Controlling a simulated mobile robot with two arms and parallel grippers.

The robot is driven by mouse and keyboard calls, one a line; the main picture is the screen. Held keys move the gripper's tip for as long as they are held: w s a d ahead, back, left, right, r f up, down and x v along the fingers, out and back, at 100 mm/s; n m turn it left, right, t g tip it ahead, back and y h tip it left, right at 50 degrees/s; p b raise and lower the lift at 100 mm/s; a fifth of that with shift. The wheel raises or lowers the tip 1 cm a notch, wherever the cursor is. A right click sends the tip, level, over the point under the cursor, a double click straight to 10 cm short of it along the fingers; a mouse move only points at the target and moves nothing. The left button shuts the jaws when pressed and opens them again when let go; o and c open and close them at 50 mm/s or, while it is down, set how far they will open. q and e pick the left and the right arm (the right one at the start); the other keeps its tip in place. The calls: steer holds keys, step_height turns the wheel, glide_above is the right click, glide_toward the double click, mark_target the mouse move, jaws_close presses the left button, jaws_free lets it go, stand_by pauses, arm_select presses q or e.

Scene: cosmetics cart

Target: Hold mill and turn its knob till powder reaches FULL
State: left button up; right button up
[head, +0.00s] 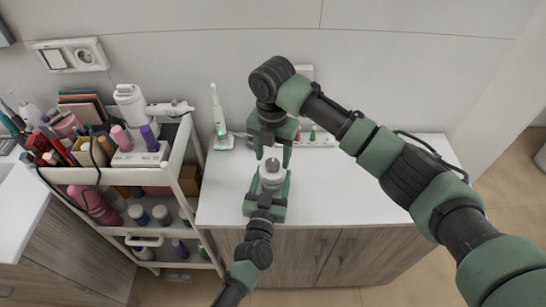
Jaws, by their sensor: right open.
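The mill (272,177) is a small grey and white cylinder with a narrower knob (272,163) on top, at the front middle of the white counter in the head view. My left gripper (271,184) comes from below and has its green fingers on both sides of the mill's body, closed on it. My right gripper (273,156) is open, pointing down from the back, with its fingertips on either side of the knob; whether they touch it I cannot tell. The powder and the FULL mark cannot be made out.
A white cart (184,150) full of cosmetics and bottles stands left of the counter (345,190). An electric toothbrush (219,115) stands at the counter's back left. A white strip with small items (318,137) lies behind my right gripper. The counter's right part is bare.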

mark_target(273, 162)
step_height(273, 162, up, 11)
steer(key=shift+f, duration=0.15)
stand_by(0.7)
arm_select(q)
steer(key=o, duration=1.8)
steer(key=s, duration=0.4)
steer(key=s+a, duration=0.1)
steer(key=s, duration=0.3)
steer(key=s+a, duration=0.1)
steer(key=s, duration=0.2)
steer(key=shift+s+a, duration=0.15)
steer(key=shift+s, duration=0.25)
